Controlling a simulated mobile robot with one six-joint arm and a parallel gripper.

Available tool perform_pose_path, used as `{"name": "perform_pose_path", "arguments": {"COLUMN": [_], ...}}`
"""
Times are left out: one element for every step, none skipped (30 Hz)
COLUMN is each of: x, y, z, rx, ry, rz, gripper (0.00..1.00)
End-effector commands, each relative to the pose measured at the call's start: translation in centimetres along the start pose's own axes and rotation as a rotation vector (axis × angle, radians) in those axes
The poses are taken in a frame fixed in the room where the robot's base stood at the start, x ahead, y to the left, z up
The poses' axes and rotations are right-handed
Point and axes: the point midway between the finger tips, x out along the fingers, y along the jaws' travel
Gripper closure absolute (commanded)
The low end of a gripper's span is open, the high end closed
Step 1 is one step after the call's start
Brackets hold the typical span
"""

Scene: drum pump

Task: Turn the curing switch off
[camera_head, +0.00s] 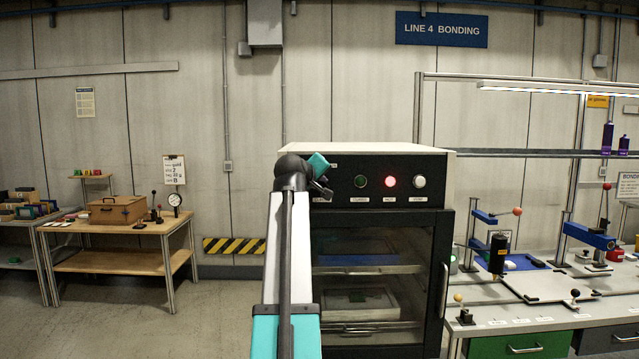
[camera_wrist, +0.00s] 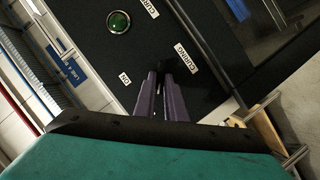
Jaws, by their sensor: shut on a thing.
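The curing switch (camera_wrist: 163,64) is a small dark knob on the black panel (camera_wrist: 92,62), beside a white label reading CURING in the wrist view. My gripper (camera_wrist: 172,76) has its two purple fingers close together on the switch, which they mostly hide. I cannot make out which way the knob points. A green lamp (camera_wrist: 118,21) sits on the panel near another CURING label. In the head view my gripper (camera_head: 322,190) is at the left part of the oven's control panel (camera_head: 440,165), and the switch is hidden behind it.
On the panel, a green lamp (camera_head: 361,180) looks dark, a red lamp (camera_head: 390,181) glows and a whitish one (camera_head: 419,181) is at right. The oven's glass door (camera_head: 368,240) is closed below. A workbench with clamps (camera_head: 530,287) stands close at right; floor at left is clear.

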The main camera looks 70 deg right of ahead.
Motion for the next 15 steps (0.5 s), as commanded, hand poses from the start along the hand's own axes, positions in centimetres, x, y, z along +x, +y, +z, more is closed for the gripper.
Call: {"name": "perform_pose_path", "arguments": {"x": [0.05,0.05,0.05,0.05,0.05,0.05,0.04,0.04,0.04,0.03,0.03,0.03,0.03,0.03,0.01], "y": [-0.1,-0.1,-0.1,-0.1,-0.09,-0.08,-0.08,-0.07,-0.06,-0.05,-0.04,-0.04,-0.03,-0.03,-0.02], "z": [0.19,0.19,0.19,0.19,0.19,0.17,0.16,0.15,0.13,0.12,0.11,0.1,0.09,0.09,0.08], "rx": [-0.003,-0.003,-0.003,-0.003,-0.003,-0.002,-0.002,-0.002,-0.001,-0.001,-0.001,-0.001,-0.001,-0.001,0.0], "ry": [-0.004,-0.004,-0.005,-0.005,-0.004,-0.004,-0.004,-0.003,-0.003,-0.003,-0.002,-0.002,-0.002,-0.002,-0.002], "rz": [-0.002,-0.002,-0.002,-0.002,-0.002,-0.001,-0.001,-0.001,-0.001,-0.001,-0.001,-0.001,-0.001,-0.001,-0.001], "gripper": [1.0,1.0,1.0,0.86,0.81,0.74,0.71,0.71,0.71,0.71,0.71,0.71,0.71,0.71,0.71]}}
